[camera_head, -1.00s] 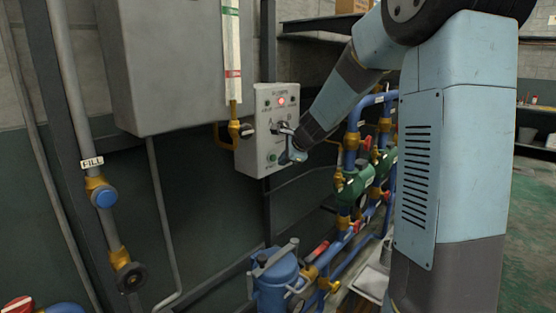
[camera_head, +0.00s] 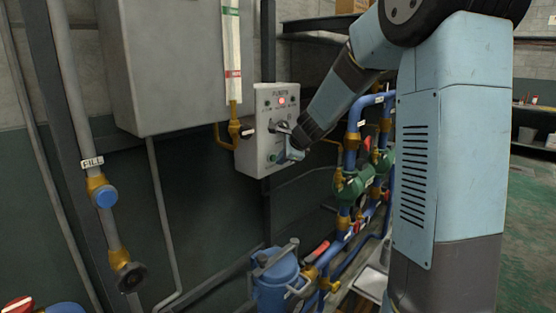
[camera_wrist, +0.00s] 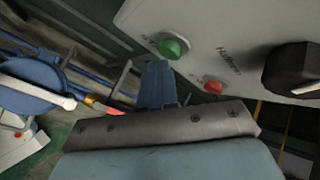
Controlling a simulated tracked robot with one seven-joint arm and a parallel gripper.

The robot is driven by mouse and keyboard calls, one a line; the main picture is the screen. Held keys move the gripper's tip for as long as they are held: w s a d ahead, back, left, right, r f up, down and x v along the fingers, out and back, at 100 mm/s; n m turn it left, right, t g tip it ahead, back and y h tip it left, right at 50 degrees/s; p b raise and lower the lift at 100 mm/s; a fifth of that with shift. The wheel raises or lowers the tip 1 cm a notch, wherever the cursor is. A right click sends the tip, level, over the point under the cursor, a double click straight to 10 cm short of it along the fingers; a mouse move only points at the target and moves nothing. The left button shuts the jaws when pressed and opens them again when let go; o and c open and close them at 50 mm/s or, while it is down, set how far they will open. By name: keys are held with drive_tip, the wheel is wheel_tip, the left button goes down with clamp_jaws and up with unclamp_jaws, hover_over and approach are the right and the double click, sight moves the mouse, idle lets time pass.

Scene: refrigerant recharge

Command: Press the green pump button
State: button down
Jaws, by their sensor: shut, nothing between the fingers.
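The green pump button (camera_wrist: 174,47) is a round domed button on the pale pump control box (camera_head: 265,108). In the head view it is a small green spot (camera_head: 273,158) low on the box face. My gripper (camera_wrist: 157,82) is shut and empty, its blue fingers pointing at the box just below and left of the green button in the wrist view. In the head view my gripper (camera_head: 284,157) is right beside the button. The tips look close to the button, but I cannot tell whether they touch it.
A red button (camera_wrist: 213,87) and a black knob (camera_wrist: 292,70) are on the same box face. A red lamp (camera_head: 282,101) glows near the box top. Blue pipes with green pumps (camera_head: 352,184) stand to the right, and a blue canister (camera_head: 275,277) stands below.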

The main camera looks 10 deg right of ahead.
drive_tip(key=shift+w+a, duration=0.25)
drive_tip(key=shift+w, duration=0.1)
idle(0.6)
drive_tip(key=shift+s, duration=0.1)
drive_tip(key=shift+s+d, duration=0.5)
drive_tip(key=shift+s, duration=0.15)
idle(0.3)
drive_tip(key=s+d, duration=0.1)
drive_tip(key=s, duration=0.1)
drive_tip(key=s+d, duration=0.2)
idle(0.5)
drive_tip(key=shift+s, duration=0.1)
idle(0.4)
